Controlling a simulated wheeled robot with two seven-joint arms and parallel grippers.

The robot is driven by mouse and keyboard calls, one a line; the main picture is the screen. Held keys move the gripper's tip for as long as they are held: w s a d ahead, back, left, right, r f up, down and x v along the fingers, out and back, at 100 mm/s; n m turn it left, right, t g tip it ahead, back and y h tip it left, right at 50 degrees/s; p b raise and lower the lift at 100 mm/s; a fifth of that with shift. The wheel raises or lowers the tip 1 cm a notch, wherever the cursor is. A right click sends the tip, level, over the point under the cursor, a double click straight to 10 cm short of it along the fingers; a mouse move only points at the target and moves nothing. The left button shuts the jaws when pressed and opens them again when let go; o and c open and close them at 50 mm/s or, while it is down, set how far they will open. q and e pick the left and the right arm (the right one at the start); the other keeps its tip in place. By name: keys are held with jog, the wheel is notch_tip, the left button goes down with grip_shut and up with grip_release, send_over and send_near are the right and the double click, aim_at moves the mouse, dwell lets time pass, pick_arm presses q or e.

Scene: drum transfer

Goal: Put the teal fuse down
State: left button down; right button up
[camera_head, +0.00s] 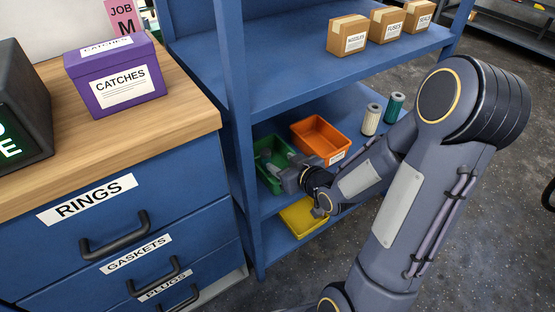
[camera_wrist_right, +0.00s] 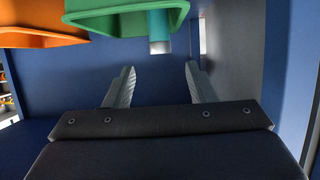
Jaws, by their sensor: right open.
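My right gripper (camera_head: 284,166) reaches into the lower shelf at the green bin (camera_head: 268,170), its fingers partly hidden by the bin and my wrist. In the right wrist view my two fingers (camera_wrist_right: 160,85) are spread, with nothing between them. A teal cylinder with a pale end, the teal fuse (camera_wrist_right: 159,32), shows just beyond the fingertips. It overlaps the green bin (camera_wrist_right: 118,21) in that view; I cannot tell how deep in the bin it sits. I cannot make it out there in the head view. My left gripper is not in view.
A cream cylinder (camera_head: 371,118) and a dark green one (camera_head: 394,108) stand further right. The upper shelf (camera_head: 285,75) is close above; a blue post (camera_head: 240,130) stands left.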

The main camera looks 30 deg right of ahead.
jog(key=s+a+r+g+y, duration=0.1)
jog(key=s+a+r+g, duration=0.1)
jog(key=s, duration=0.5)
jog(key=s+a+r+m+g+y, duration=0.1)
jog(key=s+a+r+g, duration=0.2)
jog(key=s, duration=0.4)
jog(key=s+a+r+m+g, duration=0.1)
jog(key=s+a+r+g, duration=0.1)
jog(key=s+a, duration=0.2)
jog(key=s, duration=0.3)
jog(key=shift+s+r+g+y, duration=0.15)
jog(key=shift+r+g+y, duration=0.25)
jog(key=shift+m, duration=0.3)
notch_tip(320, 180, up, 28)
jog(key=p, duration=2.8)
